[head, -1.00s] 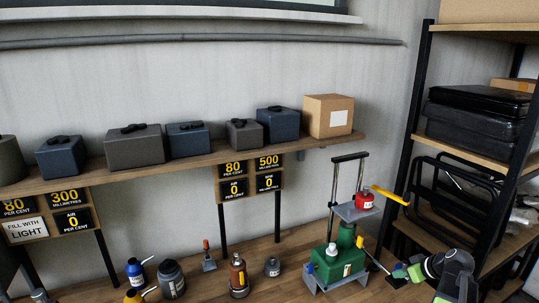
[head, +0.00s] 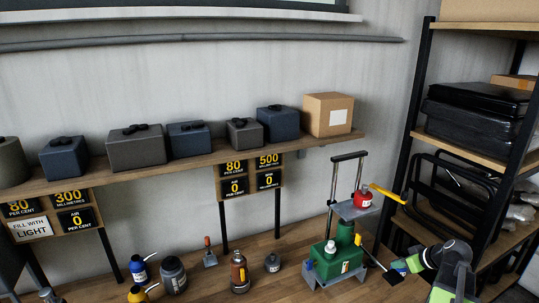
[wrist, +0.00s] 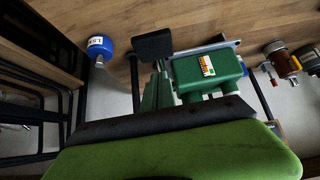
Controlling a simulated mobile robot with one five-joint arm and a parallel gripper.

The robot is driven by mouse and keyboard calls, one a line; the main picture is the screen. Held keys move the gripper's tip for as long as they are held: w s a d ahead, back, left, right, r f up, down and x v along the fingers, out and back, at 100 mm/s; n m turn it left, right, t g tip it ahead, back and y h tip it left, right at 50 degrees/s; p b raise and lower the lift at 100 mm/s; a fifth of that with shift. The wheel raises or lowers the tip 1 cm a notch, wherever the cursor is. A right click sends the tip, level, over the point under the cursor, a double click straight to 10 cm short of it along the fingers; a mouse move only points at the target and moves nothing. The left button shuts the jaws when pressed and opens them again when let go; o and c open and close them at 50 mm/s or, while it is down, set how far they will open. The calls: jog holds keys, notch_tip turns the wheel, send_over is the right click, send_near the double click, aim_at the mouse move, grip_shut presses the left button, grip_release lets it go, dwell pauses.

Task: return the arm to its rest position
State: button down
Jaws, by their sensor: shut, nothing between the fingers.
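My arm shows at the lower right of the head view in green and black. My gripper (head: 414,263) is shut and empty, pointing left near the floor. Its fingertips are small and hard to make out. Just left of it are a blue labelled bottle (head: 400,268) and a black pedal pad (head: 393,278), and I cannot tell how close they are. In the wrist view the pad (wrist: 152,45) and the blue bottle (wrist: 100,47) show beyond a broad green and black part of my own arm.
A black shelf rack (head: 482,150) stands close on the right. Several bottles line the floor further left. A wall shelf (head: 200,160) carries boxes.

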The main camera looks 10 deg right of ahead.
notch_tip(320, 180, up, 3)
jog(key=shift+f+p, duration=0.1)
jog(key=shift+p, duration=0.85)
jog(key=shift+f, duration=0.1)
jog(key=w+a+f+m+g+b, duration=0.1)
jog(key=a+f+g+b, duration=0.3)
jog(key=a, duration=0.7)
jog(key=w+a+f+g+b, duration=0.15)
jog(key=a+f, duration=0.45)
jog(key=a, duration=0.6)
jog(key=s+a+f+m+g+h+b, duration=0.1)
jog(key=s+a+f, duration=0.1)
jog(key=a, duration=0.5)
jog(key=s+a+f+m+g+h+b, duration=0.1)
jog(key=s+a+f+b, duration=0.1)
jog(key=a, duration=0.6)
jog(key=shift+s+a, duration=0.15)
jog(key=shift+s, duration=0.6)
